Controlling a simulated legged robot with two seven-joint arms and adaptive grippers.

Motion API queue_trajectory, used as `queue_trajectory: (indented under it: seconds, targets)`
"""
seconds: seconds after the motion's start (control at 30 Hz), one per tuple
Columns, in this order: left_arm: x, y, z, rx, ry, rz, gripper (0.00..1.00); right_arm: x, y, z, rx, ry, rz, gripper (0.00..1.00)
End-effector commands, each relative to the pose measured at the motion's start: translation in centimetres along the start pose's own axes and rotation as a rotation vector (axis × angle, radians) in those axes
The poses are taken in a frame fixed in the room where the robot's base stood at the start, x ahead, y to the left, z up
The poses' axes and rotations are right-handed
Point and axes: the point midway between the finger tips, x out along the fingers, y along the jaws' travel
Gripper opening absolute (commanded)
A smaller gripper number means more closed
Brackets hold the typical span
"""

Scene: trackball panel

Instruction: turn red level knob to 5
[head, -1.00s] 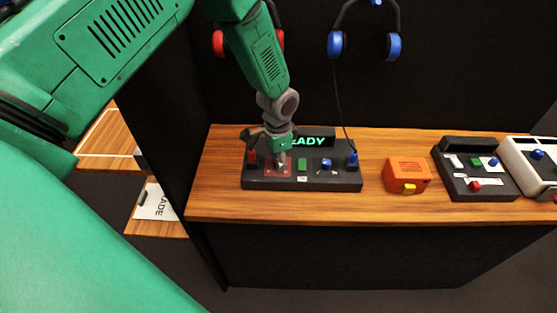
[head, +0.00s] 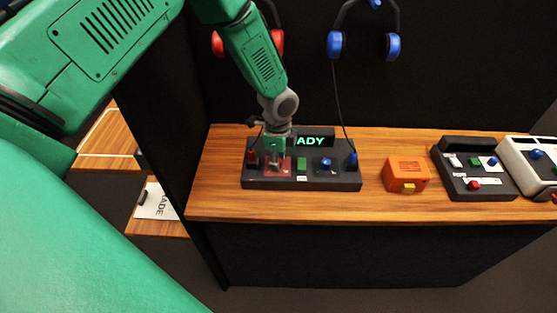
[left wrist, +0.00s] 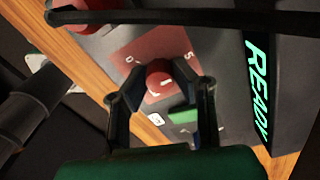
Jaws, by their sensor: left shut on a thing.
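The red level knob (left wrist: 159,80) shows in the left wrist view, on a red square patch (left wrist: 150,50) of the dark panel. My left gripper (left wrist: 155,75) is shut on the knob, with one finger on each side of it. In the head view my left gripper (head: 273,165) comes down over the red patch (head: 286,172) and hides the knob. The dark panel (head: 335,184) has a display (head: 310,141) with green letters; the wrist view reads READY. The knob's exact setting cannot be told. My right gripper is not in view.
On the panel are a red part (head: 252,158) at left, a green button (head: 302,164) and blue controls (head: 327,163) at right. An orange box (head: 407,176) and another panel (head: 474,172) stand farther right. Headphones (head: 393,46) hang behind, their cable reaching the panel.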

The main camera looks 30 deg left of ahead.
Motion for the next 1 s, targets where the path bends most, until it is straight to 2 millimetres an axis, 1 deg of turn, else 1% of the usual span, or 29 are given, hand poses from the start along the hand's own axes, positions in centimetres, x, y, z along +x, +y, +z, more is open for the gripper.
queue_trajectory:
  seconds: [0.03,0.5,0.53,0.57,0.87,1.0]
  targets:
    - [-0.11,-0.27,0.04,0.005,0.001,-0.006,0.00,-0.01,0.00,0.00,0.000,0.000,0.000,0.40]
    - [-0.13,-0.30,0.05,0.016,0.001,-0.007,0.00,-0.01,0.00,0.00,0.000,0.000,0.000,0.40]
    - [-0.13,-0.30,0.05,0.016,0.001,-0.007,0.33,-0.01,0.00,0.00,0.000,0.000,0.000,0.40]
    - [-0.13,-0.29,0.04,0.016,0.001,-0.007,0.42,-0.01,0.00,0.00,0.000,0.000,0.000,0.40]
    - [-0.12,-0.09,0.03,0.016,0.000,-0.004,0.42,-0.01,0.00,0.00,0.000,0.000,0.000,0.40]
    - [-1.08,-0.16,0.02,0.016,0.001,-0.005,0.42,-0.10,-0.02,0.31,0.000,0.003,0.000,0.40]
